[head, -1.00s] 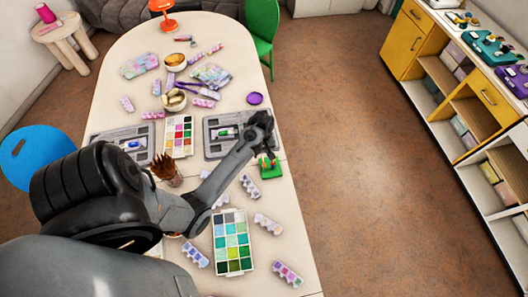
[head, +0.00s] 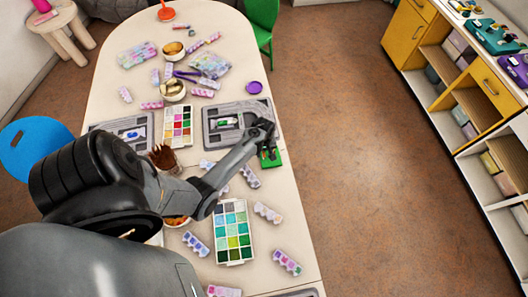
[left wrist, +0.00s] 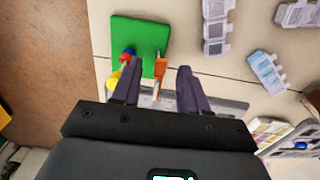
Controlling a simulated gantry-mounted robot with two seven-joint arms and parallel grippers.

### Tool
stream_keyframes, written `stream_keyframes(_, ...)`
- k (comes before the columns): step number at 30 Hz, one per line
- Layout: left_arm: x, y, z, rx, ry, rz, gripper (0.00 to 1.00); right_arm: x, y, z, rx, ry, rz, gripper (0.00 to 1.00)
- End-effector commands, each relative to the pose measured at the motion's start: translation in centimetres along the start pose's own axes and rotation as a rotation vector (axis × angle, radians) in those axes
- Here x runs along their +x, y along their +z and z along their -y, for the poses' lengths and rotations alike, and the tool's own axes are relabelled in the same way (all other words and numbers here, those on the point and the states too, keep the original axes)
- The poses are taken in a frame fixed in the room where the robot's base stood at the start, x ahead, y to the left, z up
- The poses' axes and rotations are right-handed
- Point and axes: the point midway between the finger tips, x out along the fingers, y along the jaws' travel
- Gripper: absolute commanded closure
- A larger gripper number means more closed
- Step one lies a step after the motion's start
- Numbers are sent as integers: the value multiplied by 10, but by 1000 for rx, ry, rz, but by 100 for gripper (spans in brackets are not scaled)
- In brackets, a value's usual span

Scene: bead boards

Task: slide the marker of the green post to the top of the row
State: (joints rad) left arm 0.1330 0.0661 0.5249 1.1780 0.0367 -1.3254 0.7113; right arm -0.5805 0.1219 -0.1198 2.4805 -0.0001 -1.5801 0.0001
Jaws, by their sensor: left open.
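There, a thin rod with red, blue and yellow beads (left wrist: 122,68) rises on the left. An upright orange piece (left wrist: 160,68), probably the marker, stands to the right of it. My left gripper (head: 267,146) is over the base. In the left wrist view its fingers (left wrist: 158,88) are spread, with the orange piece between them in the picture; contact cannot be told. My right gripper is out of view.
A grey tray (head: 208,140) lies left of the post, partly behind my gripper. A bead palette (head: 232,232) and several small bead boxes, one at the right (head: 268,212), lie nearer. A purple lid (head: 254,87) lies beyond. Floor is open right of the table.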

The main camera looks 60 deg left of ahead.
Motion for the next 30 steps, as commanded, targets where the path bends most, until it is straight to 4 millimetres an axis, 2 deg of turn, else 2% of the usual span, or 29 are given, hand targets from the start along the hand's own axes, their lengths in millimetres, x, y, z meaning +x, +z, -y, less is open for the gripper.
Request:
stream_keyframes(10,3,0,0,0,0,0,56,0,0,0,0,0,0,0)
stream_keyframes(19,3,0,0,0,0,0,100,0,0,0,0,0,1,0)
stream_keyframes(30,6,0,0,-1,-1,1,100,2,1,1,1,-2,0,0)
